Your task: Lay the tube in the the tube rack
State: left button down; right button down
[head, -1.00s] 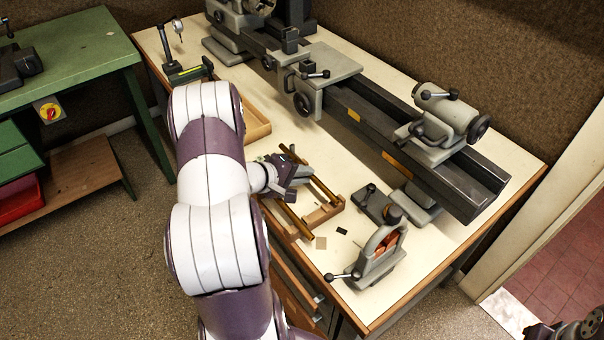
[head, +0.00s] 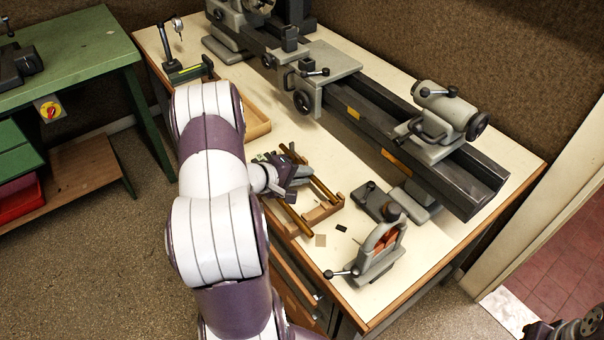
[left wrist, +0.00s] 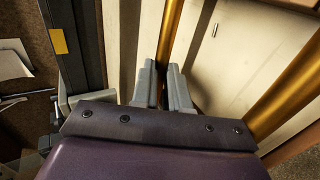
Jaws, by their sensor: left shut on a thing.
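The tube rack (head: 323,213) is a light wooden frame near the front edge of the bench. My left gripper (head: 303,171) is over the rack, shut on a thin brass tube (head: 325,189). The left wrist view shows this tube (left wrist: 172,30) between the two grey fingers (left wrist: 164,88). The held tube runs lengthwise along the rack's far side, its right end by the wooden end piece. I cannot tell whether it touches the rack. A second, thicker-looking brass tube (head: 291,217) lies along the near side, and also shows in the left wrist view (left wrist: 288,92).
A lathe (head: 375,115) stands along the back of the bench. A wooden tray (head: 257,128) lies left of the rack. A small grey fixture with a lever (head: 378,250) stands to the right. Bare bench top lies between rack and lathe.

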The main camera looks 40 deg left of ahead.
pick_arm(q)
jog(key=c, duration=1.1)
grip_release()
jog(key=shift+s+d+f, duration=0.25)
jog(key=shift+f, duration=0.25)
jog(key=shift+o, duration=0.2)
jog(key=shift+f, duration=0.1)
jog(key=r+p+v, duration=0.1)
jog(key=p+v, duration=0.1)
jog(key=v, duration=1.1)
jog(key=shift+w, duration=0.35)
jog(key=shift+a, duration=0.1)
